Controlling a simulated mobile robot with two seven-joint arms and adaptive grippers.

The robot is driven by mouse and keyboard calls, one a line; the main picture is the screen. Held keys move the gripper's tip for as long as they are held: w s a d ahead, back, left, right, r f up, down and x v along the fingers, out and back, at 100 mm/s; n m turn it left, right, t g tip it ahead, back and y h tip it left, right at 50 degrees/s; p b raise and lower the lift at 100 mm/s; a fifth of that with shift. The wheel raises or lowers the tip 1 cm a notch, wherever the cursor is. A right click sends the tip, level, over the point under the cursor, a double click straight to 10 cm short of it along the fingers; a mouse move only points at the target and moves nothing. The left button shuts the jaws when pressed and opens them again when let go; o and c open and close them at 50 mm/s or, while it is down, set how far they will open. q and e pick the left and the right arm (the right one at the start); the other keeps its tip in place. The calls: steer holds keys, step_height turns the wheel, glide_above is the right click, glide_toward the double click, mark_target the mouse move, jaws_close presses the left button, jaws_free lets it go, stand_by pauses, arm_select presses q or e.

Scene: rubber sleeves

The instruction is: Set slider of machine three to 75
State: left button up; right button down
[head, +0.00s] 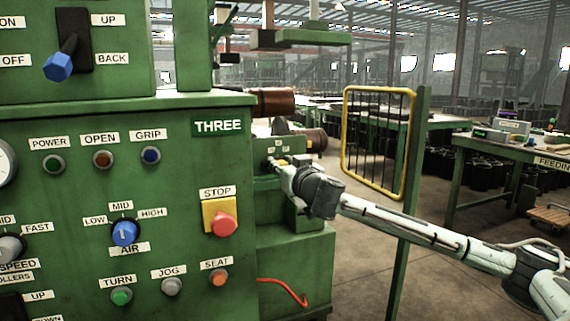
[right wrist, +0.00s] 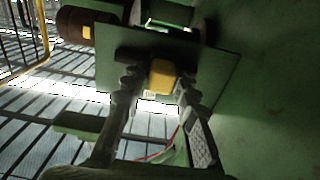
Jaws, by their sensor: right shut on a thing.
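Machine three, the green machine with the THREE sign (head: 218,126), fills the left half of the head view. A small green panel (head: 262,148) with small pale labels sits on its right side. My right gripper (head: 284,163) is at this panel, its arm coming in from the right. In the right wrist view a yellow slider knob (right wrist: 161,78) sits between the fingers of my right gripper (right wrist: 157,88), which is shut on it. The slider's scale and reading are too small or hidden to tell. My left gripper is not in view.
A yellow-framed guard (head: 378,142) on a green post stands right of the panel, behind my right arm. A brown roller (head: 275,103) sticks out above the panel. A red cable (head: 287,288) hangs below. A green table (head: 500,150) stands at the far right.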

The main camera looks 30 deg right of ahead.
steer(key=shift+w+a, duration=0.15)
steer(key=shift+a, duration=0.7)
steer(key=c, duration=1.3)
jaws_free()
steer(key=shift+w+a, duration=0.1)
steer(key=v, duration=1.2)
steer(key=s+d+f+n+g, duration=0.1)
steer(key=s+f+g, duration=0.15)
steer(key=f, duration=1.25)
steer(key=s+f+g, duration=0.2)
steer(key=f+g, duration=0.2)
steer(key=f, duration=1.1)
steer(key=s+a+f+n+g+y, duration=0.1)
steer(key=s+a+f+g, duration=0.1)
steer(key=s+a+f, duration=0.2)
steer(key=s+a+f+n+g+y, duration=0.1)
steer(key=s+a+f+g, duration=0.2)
steer(key=s+f, duration=0.7)
steer(key=s+a+f+n+g+y, duration=0.1)
steer(key=s+a+f+g, duration=0.2)
steer(key=f, duration=1)
steer(key=shift+s+a, duration=0.35)
steer(key=shift+s, duration=0.55)
steer(key=shift+s+a, duration=0.35)
steer(key=shift+s, duration=0.5)
steer(key=shift+s+a, duration=0.35)
steer(key=shift+s, duration=0.55)
